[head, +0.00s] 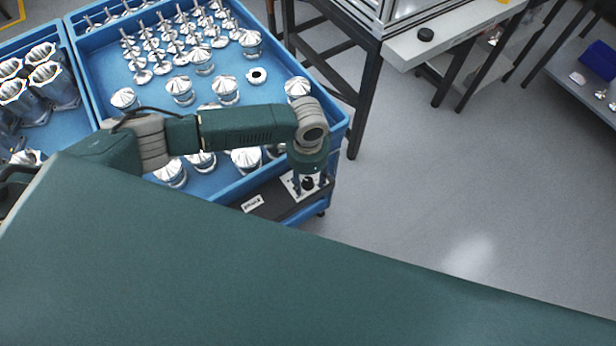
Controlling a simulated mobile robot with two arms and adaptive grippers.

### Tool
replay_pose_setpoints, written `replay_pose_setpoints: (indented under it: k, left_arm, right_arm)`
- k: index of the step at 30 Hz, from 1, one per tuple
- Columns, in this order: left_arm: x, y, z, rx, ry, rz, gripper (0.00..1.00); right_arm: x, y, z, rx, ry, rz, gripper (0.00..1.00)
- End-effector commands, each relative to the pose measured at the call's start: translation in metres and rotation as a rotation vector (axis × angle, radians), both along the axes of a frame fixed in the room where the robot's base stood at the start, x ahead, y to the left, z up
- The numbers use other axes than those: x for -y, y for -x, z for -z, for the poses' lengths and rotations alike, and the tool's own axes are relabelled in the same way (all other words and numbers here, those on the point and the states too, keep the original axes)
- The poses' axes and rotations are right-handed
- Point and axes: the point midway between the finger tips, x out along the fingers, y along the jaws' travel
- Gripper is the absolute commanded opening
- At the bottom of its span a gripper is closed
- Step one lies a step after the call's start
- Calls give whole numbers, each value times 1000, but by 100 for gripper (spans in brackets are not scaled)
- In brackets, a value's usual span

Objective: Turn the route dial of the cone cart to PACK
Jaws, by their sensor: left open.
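The cone cart (338,128) is a blue cart whose tray holds shiny metal cone parts. On a dark panel at its near right end is a white plate with the black route dial (308,184). My left gripper (310,180) points down over this plate, with its fingers open around or just above the dial. I cannot tell whether they touch it. The gripper's wrist hides part of the plate, and the dial's setting cannot be read. My right gripper is not in view.
A small white label (253,203) sits on the panel left of the dial. Cones (297,88) stand in the tray below and beside my left arm. A second blue tray (62,30) with hollow metal housings is at left. A dark-legged bench (400,45) stands behind; grey floor at right is clear.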

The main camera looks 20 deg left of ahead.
Motion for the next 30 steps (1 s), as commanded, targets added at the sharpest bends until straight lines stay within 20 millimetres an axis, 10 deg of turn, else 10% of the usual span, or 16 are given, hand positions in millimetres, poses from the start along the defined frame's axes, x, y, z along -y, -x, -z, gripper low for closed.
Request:
replay_pose_setpoints:
  k: [10, 17, 30]
  left_arm:
    - [0, 0, 4, 1, 1, 1, 45]
    - [0, 0, 4, 1, 1, 0, 2]
    - [0, 0, 3, 0, 2, 93, 2]
  right_arm:
    - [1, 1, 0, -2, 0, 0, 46]
    - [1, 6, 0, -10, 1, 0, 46]
    - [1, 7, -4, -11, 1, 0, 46]
